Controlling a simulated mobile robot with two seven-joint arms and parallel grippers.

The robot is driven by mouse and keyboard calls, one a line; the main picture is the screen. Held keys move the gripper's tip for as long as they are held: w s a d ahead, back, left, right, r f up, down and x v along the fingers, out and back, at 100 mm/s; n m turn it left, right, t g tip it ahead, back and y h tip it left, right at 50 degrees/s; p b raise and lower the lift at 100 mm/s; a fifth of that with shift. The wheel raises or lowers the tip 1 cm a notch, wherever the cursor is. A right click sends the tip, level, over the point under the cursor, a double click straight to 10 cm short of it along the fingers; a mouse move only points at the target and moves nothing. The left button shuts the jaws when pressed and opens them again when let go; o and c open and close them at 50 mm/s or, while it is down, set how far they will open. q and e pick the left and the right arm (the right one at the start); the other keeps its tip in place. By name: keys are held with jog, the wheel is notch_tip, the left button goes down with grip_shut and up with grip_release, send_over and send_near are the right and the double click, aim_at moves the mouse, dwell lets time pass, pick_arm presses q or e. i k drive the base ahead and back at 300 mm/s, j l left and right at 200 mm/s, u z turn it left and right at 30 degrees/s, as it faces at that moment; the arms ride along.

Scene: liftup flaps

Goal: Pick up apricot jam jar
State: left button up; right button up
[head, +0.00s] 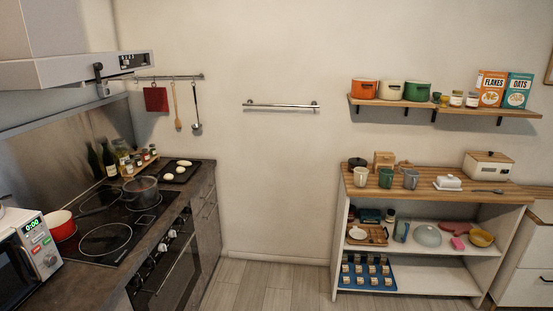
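No jar can be read as apricot jam at this size. Small jars stand on the wall shelf (420,106), between the green pot and the cereal boxes. One is a pale-lidded jar (456,98), and another similar jar (473,99) stands to its right. Several small jar-like items (372,270) stand in rows on a blue tray (386,286) on the bottom shelf of the white unit. More small jars (146,155) stand in a wooden rack beside bottles at the back of the left counter. Neither of my grippers is in view.
The white unit (406,292) has mugs and a bread box (488,165) on its wooden top and a bowl (481,239) below. A stove with a pot (141,190) is at left. The wooden floor (272,285) between stove and unit is clear.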

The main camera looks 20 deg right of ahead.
aim_at(456, 99)
jog(key=i+l+z, duration=0.25)
jog(key=z, duration=0.15)
jog(key=i+l+z, duration=0.1)
jog(key=i+z, duration=1.3)
jog(key=i, duration=0.2)
jog(key=i+j+z, duration=0.2)
jog(key=i+z, duration=0.15)
jog(key=i+l+z, duration=0.15)
jog(key=i+z, duration=0.95)
jog(key=z, duration=0.15)
jog(key=i+l+u, duration=0.2)
jog(key=i+u, duration=0.2)
jog(key=i+l+u, duration=0.4)
jog(key=l+u, duration=0.2)
jog(key=u, duration=0.25)
jog(key=k+l+u, duration=0.15)
jog(key=u, duration=0.35)
jog(key=k+l+u, duration=0.1)
jog(key=u, duration=0.35)
jog(key=k+l+u, duration=0.15)
jog(key=u, duration=0.3)
